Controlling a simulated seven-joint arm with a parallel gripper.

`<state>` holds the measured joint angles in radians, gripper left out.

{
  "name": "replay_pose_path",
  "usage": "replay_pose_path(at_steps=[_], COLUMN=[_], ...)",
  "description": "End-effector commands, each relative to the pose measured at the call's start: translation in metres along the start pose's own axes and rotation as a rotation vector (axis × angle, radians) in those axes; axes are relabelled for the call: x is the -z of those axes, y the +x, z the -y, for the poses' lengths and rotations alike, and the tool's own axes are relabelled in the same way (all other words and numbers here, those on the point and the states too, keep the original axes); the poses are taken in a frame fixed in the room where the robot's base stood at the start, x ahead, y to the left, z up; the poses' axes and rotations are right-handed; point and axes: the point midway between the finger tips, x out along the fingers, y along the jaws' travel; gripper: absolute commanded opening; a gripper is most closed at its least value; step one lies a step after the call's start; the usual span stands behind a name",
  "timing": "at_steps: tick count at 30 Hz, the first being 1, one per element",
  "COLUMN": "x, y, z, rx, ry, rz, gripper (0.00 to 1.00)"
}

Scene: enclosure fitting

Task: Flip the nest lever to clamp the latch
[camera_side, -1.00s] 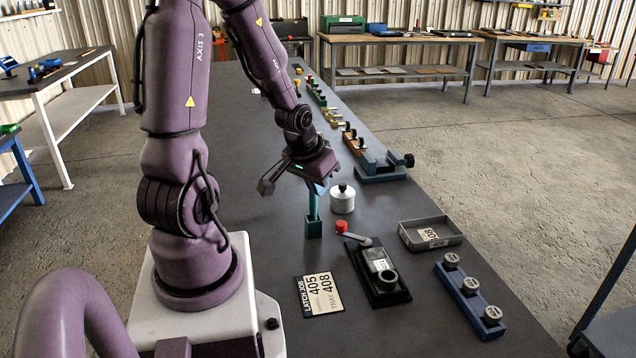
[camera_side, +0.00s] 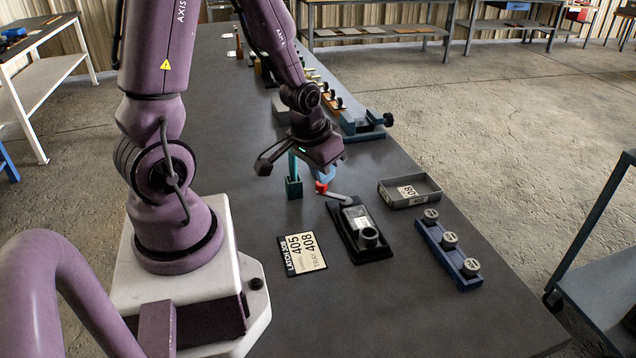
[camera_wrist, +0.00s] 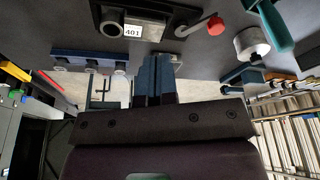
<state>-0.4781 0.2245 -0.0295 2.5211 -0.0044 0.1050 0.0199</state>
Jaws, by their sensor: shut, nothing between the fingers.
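In the wrist view a white label reading 401 (camera_wrist: 132,32) shows at the nest. The grey nest lever (camera_side: 340,197) points out from the nest to the left in the side view and ends in a red knob (camera_side: 321,187). The knob also shows in the wrist view (camera_wrist: 216,25). My gripper (camera_side: 325,176) is shut and empty, with blue fingertips just above or behind the knob. In the wrist view the fingers (camera_wrist: 153,62) are apart from the knob.
A teal post (camera_side: 294,186) stands left of my gripper. A white cylinder (camera_wrist: 252,43) shows near it in the wrist view. A grey tray (camera_side: 432,197) and a blue rack (camera_side: 432,240) with round pieces lie right of the nest. A job card (camera_side: 301,253) lies flat in front.

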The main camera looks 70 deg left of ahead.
Motion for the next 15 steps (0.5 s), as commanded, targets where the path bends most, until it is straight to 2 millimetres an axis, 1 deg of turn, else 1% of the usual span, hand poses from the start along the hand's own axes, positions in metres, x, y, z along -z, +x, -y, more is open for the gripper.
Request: replay_pose_path(at_steps=[1, 6, 10, 15], x=[-0.004, -0.015, -0.021, -0.026], y=[0.003, 0.011, 0.015, 0.017], z=[-0.007, -0.019, -0.024, -0.025], rx=[0.000, 0.023, 0.055, 0.112], ry=[0.009, -0.018, -0.056, -0.135], rz=[0.016, 0.056, 0.074, 0.073], gripper=[0.00, 0.00, 0.00, 0.00])
